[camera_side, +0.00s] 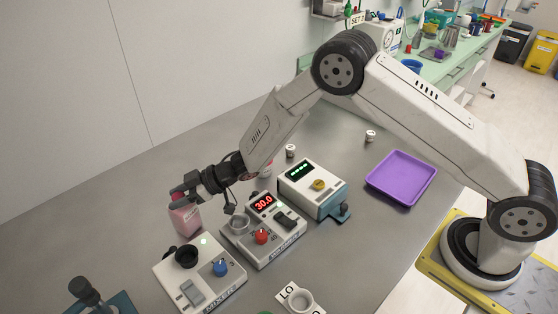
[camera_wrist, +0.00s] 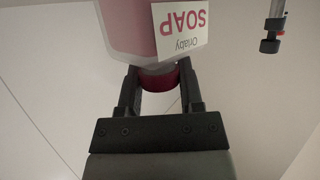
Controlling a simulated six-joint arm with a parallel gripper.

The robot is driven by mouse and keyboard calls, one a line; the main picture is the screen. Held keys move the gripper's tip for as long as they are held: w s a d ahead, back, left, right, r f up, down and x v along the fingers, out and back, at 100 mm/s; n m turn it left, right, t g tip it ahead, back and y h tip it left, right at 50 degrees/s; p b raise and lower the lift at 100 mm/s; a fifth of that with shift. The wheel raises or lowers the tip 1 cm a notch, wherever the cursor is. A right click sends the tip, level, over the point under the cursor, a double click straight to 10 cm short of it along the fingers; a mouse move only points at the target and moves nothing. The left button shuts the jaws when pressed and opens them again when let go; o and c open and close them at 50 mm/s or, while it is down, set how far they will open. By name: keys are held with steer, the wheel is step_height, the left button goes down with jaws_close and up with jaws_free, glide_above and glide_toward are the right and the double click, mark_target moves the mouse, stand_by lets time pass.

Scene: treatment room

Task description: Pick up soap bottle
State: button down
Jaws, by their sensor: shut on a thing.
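The soap bottle (camera_side: 185,218) is pink with a darker red cap, at the left of the grey table in the side view. In the wrist view the bottle (camera_wrist: 128,28) shows upside down with a white label reading "SOAP". My gripper (camera_wrist: 160,84) is shut around its dark red cap, one finger on each side. In the side view my gripper (camera_side: 178,193) reaches the bottle's top from the right. The bottle looks upright; I cannot tell whether its base touches the table.
A white device with a blue knob (camera_side: 220,267) stands in front of the bottle. A device with a red "30.0" display (camera_side: 263,203) and another with a green display (camera_side: 300,170) stand to the right. A purple tray (camera_side: 433,170) lies farther right. The wall is behind.

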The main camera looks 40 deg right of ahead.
steer(key=shift+r, duration=0.2)
steer(key=shift+r, duration=0.85)
steer(key=s+d+r, duration=0.5)
steer(key=s+r, duration=0.6)
steer(key=s, duration=0.2)
steer(key=shift+d, duration=0.15)
